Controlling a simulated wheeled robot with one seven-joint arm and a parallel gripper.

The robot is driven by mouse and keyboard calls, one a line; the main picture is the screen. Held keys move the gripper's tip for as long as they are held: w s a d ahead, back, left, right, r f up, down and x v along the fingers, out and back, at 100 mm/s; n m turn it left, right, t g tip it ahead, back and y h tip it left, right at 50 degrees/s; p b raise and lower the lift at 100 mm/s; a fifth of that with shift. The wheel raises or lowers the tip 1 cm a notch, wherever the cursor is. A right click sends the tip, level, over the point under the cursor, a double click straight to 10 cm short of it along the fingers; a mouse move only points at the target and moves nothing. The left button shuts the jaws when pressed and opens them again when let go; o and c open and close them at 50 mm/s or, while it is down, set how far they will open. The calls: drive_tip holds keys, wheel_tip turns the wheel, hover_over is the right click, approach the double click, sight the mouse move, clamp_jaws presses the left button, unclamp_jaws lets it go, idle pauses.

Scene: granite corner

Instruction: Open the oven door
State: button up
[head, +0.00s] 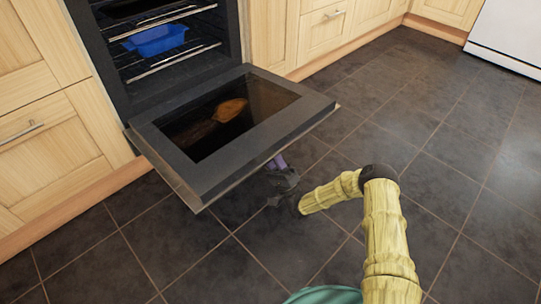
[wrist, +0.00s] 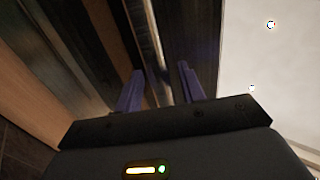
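The oven (head: 107,58) stands at the upper left, with its dark cavity showing. Its door (head: 185,160) is swung far down, close to flat, with the glass panel facing up. My gripper (head: 277,163) is at the door's outer edge, low on its front side, and is partly hidden by the door. In the wrist view, the two purple fingers of my gripper (wrist: 160,88) stand apart. A pale metal bar (wrist: 148,45), which looks like the door handle, runs between them with a gap visible. I cannot tell whether a finger touches it.
A blue dish (head: 157,40) sits on a wire rack inside the oven. An orange-brown patch shows on the door glass, perhaps a reflection. Wooden cabinets (head: 45,130) flank the oven. A white appliance (head: 508,35) is at the upper right. The dark tiled floor (head: 460,150) is clear.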

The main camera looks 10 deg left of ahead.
drive_tip(key=shift+s, duration=0.1)
drive_tip(key=p+v, duration=0.3)
drive_tip(key=v, duration=0.4)
drive_tip(key=shift+d+f+p, duration=0.2)
drive_tip(key=shift+p, duration=0.1)
drive_tip(key=shift+s+a, duration=0.1)
